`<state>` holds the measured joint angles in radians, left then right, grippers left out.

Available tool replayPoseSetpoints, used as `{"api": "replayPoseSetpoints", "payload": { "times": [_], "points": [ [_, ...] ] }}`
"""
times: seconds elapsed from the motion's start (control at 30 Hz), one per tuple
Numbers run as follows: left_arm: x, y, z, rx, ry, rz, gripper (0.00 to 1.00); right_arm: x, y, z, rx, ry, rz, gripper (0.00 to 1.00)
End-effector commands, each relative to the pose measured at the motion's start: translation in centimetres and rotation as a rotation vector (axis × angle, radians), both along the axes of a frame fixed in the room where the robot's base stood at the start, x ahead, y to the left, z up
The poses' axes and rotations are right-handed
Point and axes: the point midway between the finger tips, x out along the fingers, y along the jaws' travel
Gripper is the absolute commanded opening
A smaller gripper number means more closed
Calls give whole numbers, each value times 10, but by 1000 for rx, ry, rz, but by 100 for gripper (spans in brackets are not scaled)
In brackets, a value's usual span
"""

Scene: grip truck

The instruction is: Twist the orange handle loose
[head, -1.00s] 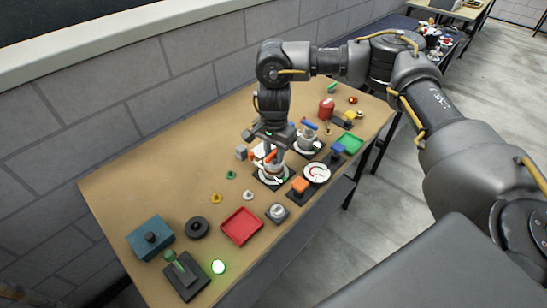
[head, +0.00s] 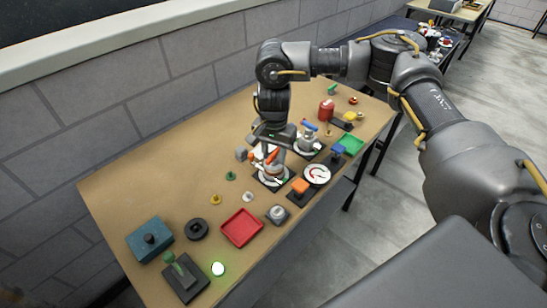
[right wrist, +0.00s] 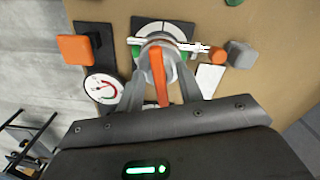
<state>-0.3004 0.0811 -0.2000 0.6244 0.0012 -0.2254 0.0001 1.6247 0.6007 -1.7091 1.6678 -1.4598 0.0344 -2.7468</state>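The orange handle (head: 272,156) sits on top of a grey round valve with a white dial plate on a dark base, near the middle of the table. In the right wrist view the orange handle (right wrist: 158,77) is a narrow bar pointing toward the gripper. My right gripper (head: 267,153) hangs over the valve, pointing down. In the right wrist view its two fingers (right wrist: 160,75) stand on either side of the handle with a gap to each side. Whether the fingertips reach below the handle's top cannot be told. My left gripper is in neither view.
A round gauge (head: 316,173) and an orange block (head: 300,186) on a dark base stand close to the right. A grey cube (head: 241,153) lies left, and a red tray (head: 242,227) in front.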

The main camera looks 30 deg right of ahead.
Motion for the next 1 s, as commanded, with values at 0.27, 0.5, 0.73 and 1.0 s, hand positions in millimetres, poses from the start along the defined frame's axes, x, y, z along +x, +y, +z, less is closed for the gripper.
{"api": "replayPoseSetpoints", "payload": {
  "times": [0.27,0.5,0.73,1.0],
  "points": [
    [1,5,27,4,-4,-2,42,0,0,30,0,-1,0,36],
    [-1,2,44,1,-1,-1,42,0,0,50,0,-1,0,36],
    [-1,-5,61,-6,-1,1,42,0,0,70,0,-1,0,36],
    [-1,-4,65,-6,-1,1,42,0,0,75,0,0,-1,36]
  ]
}}
